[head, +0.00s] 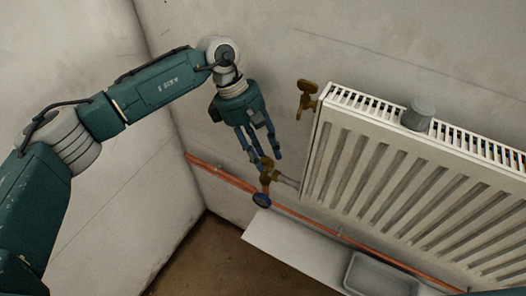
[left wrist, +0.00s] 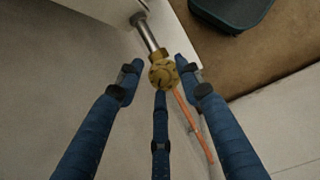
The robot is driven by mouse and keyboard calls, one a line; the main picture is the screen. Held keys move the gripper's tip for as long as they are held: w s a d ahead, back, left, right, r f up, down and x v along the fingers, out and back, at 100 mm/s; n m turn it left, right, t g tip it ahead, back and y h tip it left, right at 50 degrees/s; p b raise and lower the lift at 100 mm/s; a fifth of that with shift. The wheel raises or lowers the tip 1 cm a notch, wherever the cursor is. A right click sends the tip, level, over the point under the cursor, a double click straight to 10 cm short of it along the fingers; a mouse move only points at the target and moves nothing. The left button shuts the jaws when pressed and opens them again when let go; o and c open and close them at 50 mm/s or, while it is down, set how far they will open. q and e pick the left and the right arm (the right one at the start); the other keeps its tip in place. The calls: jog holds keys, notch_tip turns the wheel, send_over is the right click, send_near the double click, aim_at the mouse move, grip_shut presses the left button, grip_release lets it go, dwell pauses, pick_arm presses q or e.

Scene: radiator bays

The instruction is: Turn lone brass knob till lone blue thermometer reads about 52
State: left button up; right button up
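The brass knob (head: 267,172) sits on the valve at the radiator's lower left corner. It also shows in the left wrist view (left wrist: 163,73), at the end of a metal pipe stub. The blue thermometer (head: 262,200) is a small round dial on the copper pipe just below the knob; its reading is too small to tell. My left gripper (head: 265,157) points down at the knob from above. Its three blue fingers are spread, with gaps beside the knob in the left wrist view (left wrist: 160,85). My right gripper is not in view.
The white radiator (head: 340,150) fills the right. A second brass fitting (head: 307,97) is at its upper left corner, and a grey cup-like object (head: 418,114) stands on top. A copper pipe (head: 225,173) runs low along the wall. A grey tray (head: 380,278) lies below.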

pick_arm(q)
jog(key=shift+w+a, duration=0.1)
jog(key=shift+w+a+r, duration=0.1)
jog(key=shift+r, duration=0.15)
jog(key=v, duration=1.1)
jog(key=shift+r, duration=0.25)
